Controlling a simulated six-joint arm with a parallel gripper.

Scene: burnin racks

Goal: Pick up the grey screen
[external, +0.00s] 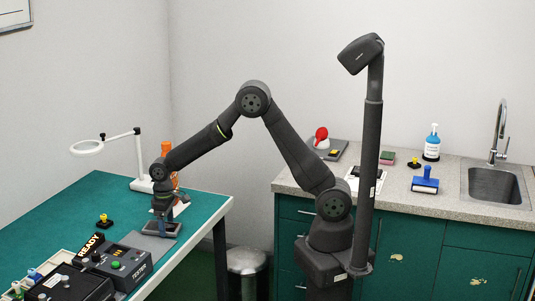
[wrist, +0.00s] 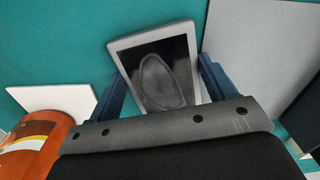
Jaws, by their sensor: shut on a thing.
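The grey screen (wrist: 185,38) has a light grey frame around a dark glossy face with an oval reflection. In the wrist view it sits between the two dark blue fingers of my gripper (wrist: 158,88), which is shut on it. In the external view my gripper (external: 166,213) points down over the green table, with the screen (external: 160,230) low between its fingers. I cannot tell whether the screen touches the surface below. The screen's near end is hidden by my gripper in the wrist view.
A grey mat (external: 155,247) lies beside the screen. A magnifier lamp (external: 140,165) and an orange bottle (external: 167,150) stand behind my gripper.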

